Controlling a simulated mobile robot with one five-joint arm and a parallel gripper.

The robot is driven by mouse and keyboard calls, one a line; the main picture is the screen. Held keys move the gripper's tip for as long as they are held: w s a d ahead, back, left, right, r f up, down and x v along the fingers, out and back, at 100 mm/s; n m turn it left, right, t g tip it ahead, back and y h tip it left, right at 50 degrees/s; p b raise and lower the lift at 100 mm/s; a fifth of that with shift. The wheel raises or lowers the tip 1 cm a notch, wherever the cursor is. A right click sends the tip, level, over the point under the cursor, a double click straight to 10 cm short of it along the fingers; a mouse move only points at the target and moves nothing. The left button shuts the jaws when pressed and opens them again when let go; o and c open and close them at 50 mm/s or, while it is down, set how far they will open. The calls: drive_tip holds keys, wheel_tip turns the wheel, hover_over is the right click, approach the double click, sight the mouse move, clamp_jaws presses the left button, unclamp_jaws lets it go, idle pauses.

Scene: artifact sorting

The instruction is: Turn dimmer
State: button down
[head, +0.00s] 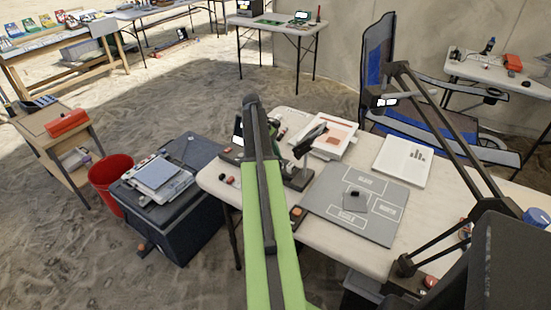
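I cannot single out the dimmer with certainty in the head view. A small dark box with an orange top (297,213) sits on the white table (325,262), just right of my green arm. A black jointed desk lamp (455,130) reaches over the table's right side; its head is lit. Small red and blue parts (465,229) show near the lamp's base at the right, partly hidden by a dark body in front. My arm rises from the bottom middle across the table's left part. I cannot make out my gripper's fingers.
A grey sorting board (383,228) with a small dark piece on it lies on the table. A blue chair (378,52), dark case (180,225) and red bucket (108,171) surround the table.

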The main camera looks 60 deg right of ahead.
idle(0.4)
drive_tip(key=c, duration=1.2)
unclamp_jaws()
drive_tip(key=shift+o, duration=0.2)
drive_tip(key=d+p+v, duration=0.1)
drive_tip(key=p+v, duration=1.5)
drive_tip(key=v, duration=0.1)
drive_tip(key=shift+a+r, duration=0.25)
drive_tip(key=shift+a, duration=0.15)
